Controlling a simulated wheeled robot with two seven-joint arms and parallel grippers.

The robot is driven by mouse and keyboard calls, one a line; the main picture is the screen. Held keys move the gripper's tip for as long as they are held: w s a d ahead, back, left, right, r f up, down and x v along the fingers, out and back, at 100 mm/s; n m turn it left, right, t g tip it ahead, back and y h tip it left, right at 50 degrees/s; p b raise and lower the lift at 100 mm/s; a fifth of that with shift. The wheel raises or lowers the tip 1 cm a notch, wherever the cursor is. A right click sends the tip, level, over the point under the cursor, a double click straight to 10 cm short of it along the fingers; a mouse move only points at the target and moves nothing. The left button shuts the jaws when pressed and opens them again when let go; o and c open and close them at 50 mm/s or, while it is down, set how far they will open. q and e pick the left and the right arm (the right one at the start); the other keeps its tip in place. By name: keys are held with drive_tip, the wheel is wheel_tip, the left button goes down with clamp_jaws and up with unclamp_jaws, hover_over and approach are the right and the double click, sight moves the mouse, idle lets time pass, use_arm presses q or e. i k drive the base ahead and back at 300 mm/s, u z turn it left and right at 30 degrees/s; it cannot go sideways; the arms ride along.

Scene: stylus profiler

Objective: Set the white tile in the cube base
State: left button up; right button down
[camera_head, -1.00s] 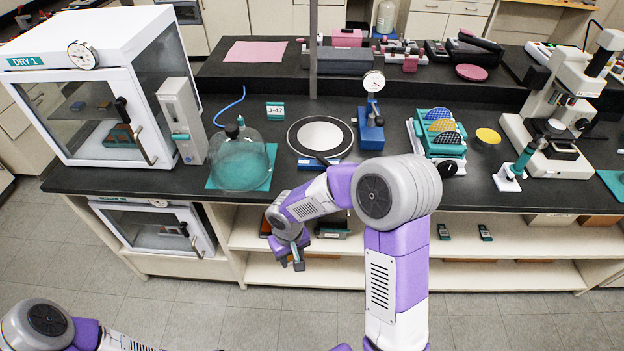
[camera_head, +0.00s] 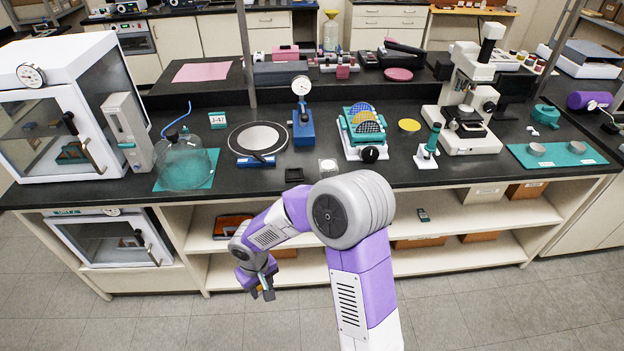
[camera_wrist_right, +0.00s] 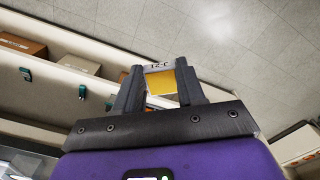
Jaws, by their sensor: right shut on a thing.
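My right gripper (camera_head: 263,290) hangs in front of the bench, below the worktop edge. In the right wrist view it (camera_wrist_right: 160,85) is shut on a small square piece with a gold face (camera_wrist_right: 161,83) and a pale, marked edge. I cannot tell whether this piece is the white tile. On the worktop near the front edge lies a small black square holder (camera_head: 294,174), possibly the cube base. Right of it is a small clear block with a white round top (camera_head: 328,166). My left gripper is not in view.
A glass dome (camera_head: 185,160) on a teal mat, a round dark plate with a pale disc (camera_head: 258,138), a blue dial gauge stand (camera_head: 302,126) and a rack of coloured discs (camera_head: 362,130) stand behind. A microscope (camera_head: 472,105) stands at right. Open shelves (camera_head: 330,262) lie below.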

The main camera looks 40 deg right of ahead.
sight(294, 174)
drive_tip(key=z, duration=0.65)
drive_tip(key=i, duration=0.3)
drive_tip(key=z, duration=0.05)
